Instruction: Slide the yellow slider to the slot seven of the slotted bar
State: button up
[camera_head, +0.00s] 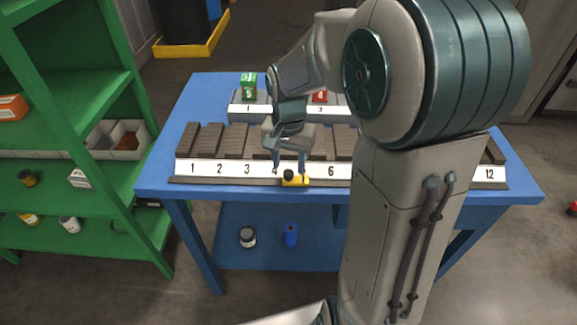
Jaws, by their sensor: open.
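The slotted bar (220,181) lies along the front of the blue table, with dark grey blocks behind a white numbered strip. Labels 1, 2, 3, 4, 6 and 12 can be read. Slot seven is hidden behind my arm. I cannot tell whether a finger touches the knob.
A green shelf (85,90) stands close on the left.

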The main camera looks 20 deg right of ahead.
aim_at(296, 177)
jog(key=shift+f, duration=1.2)
